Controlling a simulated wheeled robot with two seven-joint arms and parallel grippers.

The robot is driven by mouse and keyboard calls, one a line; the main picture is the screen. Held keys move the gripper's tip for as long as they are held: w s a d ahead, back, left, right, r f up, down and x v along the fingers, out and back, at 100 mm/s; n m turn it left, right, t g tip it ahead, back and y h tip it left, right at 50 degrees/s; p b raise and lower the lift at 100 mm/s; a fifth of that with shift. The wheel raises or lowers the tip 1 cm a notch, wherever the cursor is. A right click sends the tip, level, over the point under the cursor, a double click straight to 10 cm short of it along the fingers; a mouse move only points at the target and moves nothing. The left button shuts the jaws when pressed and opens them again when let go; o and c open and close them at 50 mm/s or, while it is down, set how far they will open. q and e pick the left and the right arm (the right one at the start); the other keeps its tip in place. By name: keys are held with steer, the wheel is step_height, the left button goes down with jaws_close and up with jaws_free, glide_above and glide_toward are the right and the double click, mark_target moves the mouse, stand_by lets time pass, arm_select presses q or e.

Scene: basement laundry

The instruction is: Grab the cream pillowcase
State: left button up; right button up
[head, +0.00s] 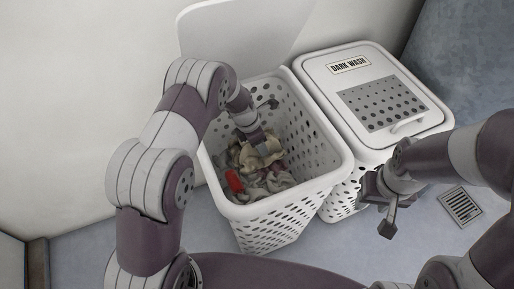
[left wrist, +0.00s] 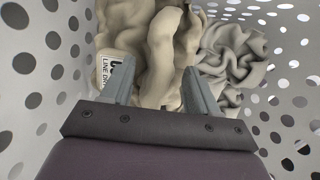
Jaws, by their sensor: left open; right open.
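The cream pillowcase (left wrist: 160,40) is a crumpled cloth inside the open white basket (head: 330,172). It lies between and beyond the fingers of my left gripper (left wrist: 155,88) in the left wrist view. In the head view the cream cloth (head: 262,158) shows at the tip of my left arm, which reaches down into the basket. My left gripper is open, with its fingers around part of the cloth. My right gripper (head: 377,207) is open and empty, in front of the lidded basket.
A grey crumpled cloth (left wrist: 235,55) lies right of the cream one. A red item (head: 234,181) and other cloths lie in the basket. A white label (left wrist: 112,72) shows by the left finger. The DARK WASH basket (head: 318,75) has its lid shut. A floor drain (head: 461,206) is at right.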

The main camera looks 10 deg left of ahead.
arm_select(q)
jaws_close()
